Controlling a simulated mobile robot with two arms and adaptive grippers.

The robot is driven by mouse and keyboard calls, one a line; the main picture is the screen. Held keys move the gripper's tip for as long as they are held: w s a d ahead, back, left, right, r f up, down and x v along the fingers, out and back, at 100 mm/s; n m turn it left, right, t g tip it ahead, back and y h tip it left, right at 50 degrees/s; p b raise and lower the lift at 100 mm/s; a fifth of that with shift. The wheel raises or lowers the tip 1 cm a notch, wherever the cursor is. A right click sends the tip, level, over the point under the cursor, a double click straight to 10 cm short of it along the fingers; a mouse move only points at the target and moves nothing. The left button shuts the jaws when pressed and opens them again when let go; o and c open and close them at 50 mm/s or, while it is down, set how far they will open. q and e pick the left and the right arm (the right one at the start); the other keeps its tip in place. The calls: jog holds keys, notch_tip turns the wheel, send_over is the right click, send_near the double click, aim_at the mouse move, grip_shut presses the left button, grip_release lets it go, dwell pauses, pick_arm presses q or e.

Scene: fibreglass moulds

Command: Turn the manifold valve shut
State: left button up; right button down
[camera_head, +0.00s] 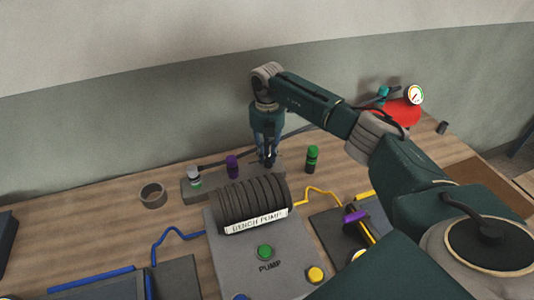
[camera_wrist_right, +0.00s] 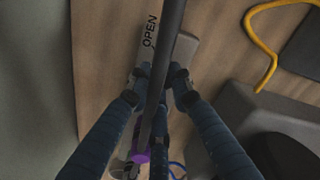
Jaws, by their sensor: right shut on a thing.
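The manifold (camera_head: 205,189) is a low grey bar on the bench behind the pump. In the right wrist view its grey top (camera_wrist_right: 184,48) carries the word OPEN. My right gripper (camera_head: 268,158) points down at the manifold's right end. Its fingers (camera_wrist_right: 158,88) are closed in at the valve there. I cannot tell the handle's exact angle. My left gripper is not in view.
The bench pump (camera_head: 252,205) stands in front of the manifold. A purple-capped fitting (camera_head: 232,167), a white fitting (camera_head: 194,177) and a green bottle (camera_head: 312,159) are close by. A grey ring (camera_head: 153,195) lies left. A red pot with a gauge (camera_head: 414,95) is at back right.

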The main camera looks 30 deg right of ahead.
jog(key=shift+n, duration=0.3)
jog(key=n+b, duration=0.2)
jog(key=n, duration=0.1)
jog(key=shift+n, duration=0.3)
jog(key=n+b, duration=0.1)
jog(key=n, duration=0.3)
jog(key=shift+s+a+n+b, duration=0.1)
jog(key=shift+n+b, duration=0.2)
jog(key=n+b, duration=0.1)
jog(key=n, duration=0.3)
jog(key=shift+s+n, duration=0.1)
jog(key=shift+n, duration=0.2)
jog(key=shift+s+r+n+b, duration=0.1)
jog(key=shift+n+b, duration=0.55)
jog(key=shift+n, duration=1.55)
jog(key=c, duration=1.5)
grip_release()
jog(key=shift+c, duration=0.2)
jog(key=shift+s, duration=0.1)
